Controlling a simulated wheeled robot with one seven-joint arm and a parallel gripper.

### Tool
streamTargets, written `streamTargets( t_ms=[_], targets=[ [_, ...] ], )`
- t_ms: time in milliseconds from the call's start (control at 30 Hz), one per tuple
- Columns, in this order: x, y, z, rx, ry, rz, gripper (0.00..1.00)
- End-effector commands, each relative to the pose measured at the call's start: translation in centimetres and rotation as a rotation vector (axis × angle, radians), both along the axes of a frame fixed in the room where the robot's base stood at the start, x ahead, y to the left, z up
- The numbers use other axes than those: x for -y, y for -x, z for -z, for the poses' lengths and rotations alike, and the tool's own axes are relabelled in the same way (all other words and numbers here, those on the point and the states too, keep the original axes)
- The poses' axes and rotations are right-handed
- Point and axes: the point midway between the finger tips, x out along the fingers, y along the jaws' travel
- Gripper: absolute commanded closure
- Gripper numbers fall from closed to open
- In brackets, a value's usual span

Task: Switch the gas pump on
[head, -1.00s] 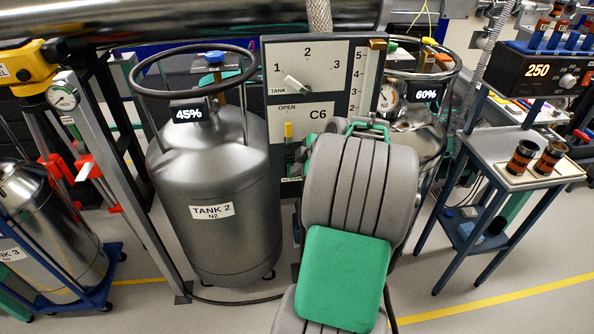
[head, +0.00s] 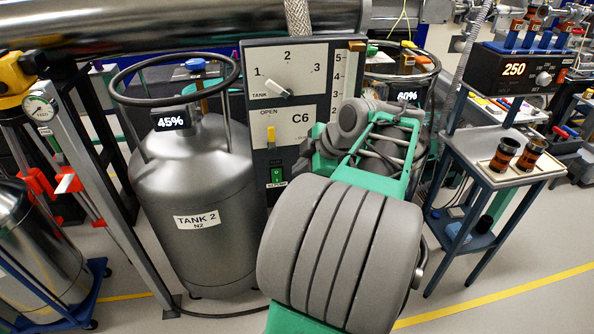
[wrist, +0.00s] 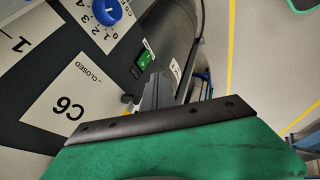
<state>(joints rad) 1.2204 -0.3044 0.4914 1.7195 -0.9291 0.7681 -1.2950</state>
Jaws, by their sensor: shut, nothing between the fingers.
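A small green rocker switch (head: 277,176) with a label under it sits low on the grey control panel (head: 253,95), below the yellow-marked OPEN slider. In the wrist view the green switch (wrist: 147,57) is at upper centre, just beyond my fingertips. My gripper (wrist: 157,80) is shut and empty, its dark fingers close to the switch in the picture; I cannot tell whether they touch it. In the head view my gripper is hidden behind my own arm. Which way the switch is set is too small to tell.
A blue knob (wrist: 113,10) sits on the panel near the switch. Tank 2 (head: 197,215), reading 45%, stands left of the panel; another tank reads 60% (head: 407,96) behind my arm. A cart (head: 490,160) with two copper-coloured cylinders stands right. Floor at lower right is clear.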

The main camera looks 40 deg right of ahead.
Motion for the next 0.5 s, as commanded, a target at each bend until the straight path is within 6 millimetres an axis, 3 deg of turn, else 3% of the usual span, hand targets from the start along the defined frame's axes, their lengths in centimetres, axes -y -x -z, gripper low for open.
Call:
streamTargets(
  t_ms=[133, 300, 500],
  targets=[
    [0.0, -0.1, 0.1, -0.001, -0.001, -0.002, 1.00],
    [-0.4, 0.1, 2.0, -0.038, -0.026, -0.002, 1.00],
    [-0.4, 0.1, 1.8, -0.040, -0.026, -0.001, 1.00]
  ],
)
